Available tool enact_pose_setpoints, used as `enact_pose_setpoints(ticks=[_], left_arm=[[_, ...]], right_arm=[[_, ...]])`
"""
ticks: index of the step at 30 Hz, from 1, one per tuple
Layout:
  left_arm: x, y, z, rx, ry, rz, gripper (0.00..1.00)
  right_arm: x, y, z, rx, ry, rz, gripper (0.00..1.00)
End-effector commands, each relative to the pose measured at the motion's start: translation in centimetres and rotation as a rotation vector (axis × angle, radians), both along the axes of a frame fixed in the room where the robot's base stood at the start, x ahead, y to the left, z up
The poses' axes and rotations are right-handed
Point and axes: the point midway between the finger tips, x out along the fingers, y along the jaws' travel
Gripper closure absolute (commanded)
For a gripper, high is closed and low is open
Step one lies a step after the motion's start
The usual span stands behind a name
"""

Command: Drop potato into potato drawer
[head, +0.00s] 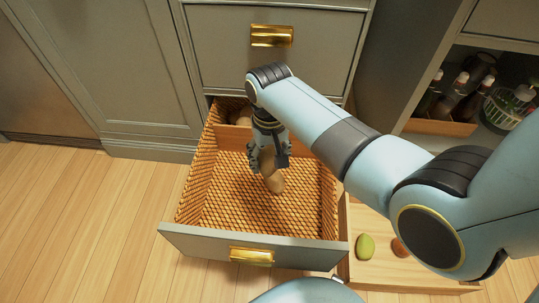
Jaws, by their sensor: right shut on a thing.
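The potato drawer (188,241) is pulled out and has a woven rattan basket inside, grey-green front and a brass handle. My right gripper (271,168) points down inside the drawer's outline and is shut on a brown potato (274,183). I cannot tell whether the potato touches the basket floor. Other brown potatoes (243,119) lie at the back of the drawer, partly hidden by my right arm. My left gripper is not in view.
A wooden board (385,268) to the right of the drawer holds a green item (365,246) and a reddish-brown item (399,247). A closed drawer (222,50) is above. An open cabinet with bottles (470,88) stands at the upper right. Wood floor is clear at left.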

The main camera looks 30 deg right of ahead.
Motion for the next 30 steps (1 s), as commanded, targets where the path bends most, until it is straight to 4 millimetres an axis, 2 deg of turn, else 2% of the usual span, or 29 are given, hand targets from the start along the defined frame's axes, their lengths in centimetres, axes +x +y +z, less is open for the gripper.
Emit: enact_pose_setpoints(ticks=[10,11,17,26,30], left_arm=[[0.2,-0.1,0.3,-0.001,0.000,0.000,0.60],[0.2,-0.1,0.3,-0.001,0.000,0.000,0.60],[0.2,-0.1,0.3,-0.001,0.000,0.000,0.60],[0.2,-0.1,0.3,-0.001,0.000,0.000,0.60],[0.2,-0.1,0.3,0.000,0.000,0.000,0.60]], right_arm=[[0.1,0.0,0.0,0.001,-0.001,0.000,0.79],[0.0,0.0,0.0,0.001,-0.001,0.000,0.39],[0.0,0.0,-0.1,0.000,-0.001,0.000,0.14],[0.0,0.0,0.1,0.000,0.000,0.000,0.14],[0.1,0.0,1.7,0.000,-0.002,0.000,0.14]])
